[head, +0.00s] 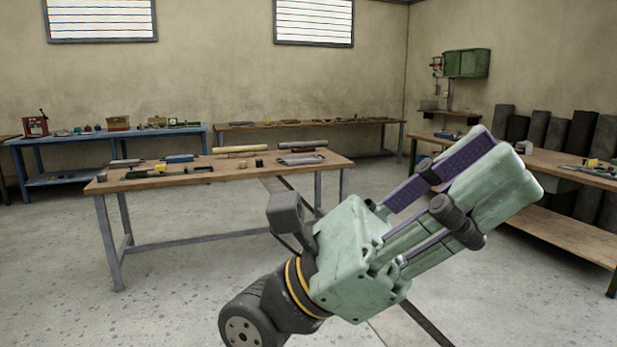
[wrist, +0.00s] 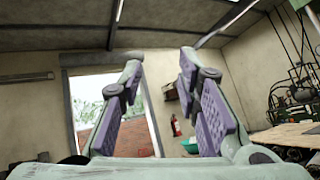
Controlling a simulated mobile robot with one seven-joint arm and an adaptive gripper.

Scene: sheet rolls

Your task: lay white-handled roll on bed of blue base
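A small blue object (head: 180,158), which looks like the blue base, lies on the wooden-topped table (head: 222,174) in the head view. Several rolls lie near the table's back edge, among them a pale wooden roll (head: 240,149) and a darker roll (head: 303,144). They are too small to tell which one has white handles. My gripper (head: 503,155) is in front and to the right, well away from the table, pointing up and right. The wrist view shows its two fingers (wrist: 160,62) spread apart with nothing between them.
A grey metal tray-like piece (head: 300,159), a dark bar (head: 170,172) and small blocks share the table. A blue workbench (head: 105,137) stands at left, another bench (head: 570,172) at right. Dark upright rolls (head: 583,132) lean behind it. The floor before the table is clear.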

